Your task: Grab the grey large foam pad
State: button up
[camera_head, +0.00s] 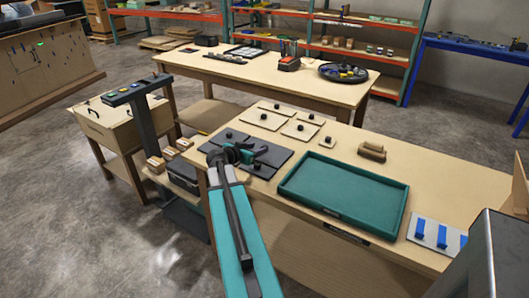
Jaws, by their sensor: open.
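Two dark grey pads with black knobs lie on the near workbench. The larger-looking grey foam pad (279,154) is partly hidden behind my gripper. The other, smaller-looking dark grey pad (219,137) lies just behind and left of it. My gripper (259,157) is open, low over the larger grey pad and close to its knob. I cannot tell whether the fingers touch the knob or pad.
Several cream pads with black knobs (265,120) lie behind the grey ones. A teal tray (345,193) is right of them, with brown blocks (372,151) behind it. A plate with blue strips (437,236) lies farther right. Another table (300,88) stands behind.

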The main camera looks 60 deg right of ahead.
aim_at(264, 146)
jog(key=shift+p+x, duration=0.95)
jog(key=shift+x, duration=1.7)
jog(key=shift+s+r, duration=0.1)
jog(key=shift+c, duration=0.3)
grip_shut()
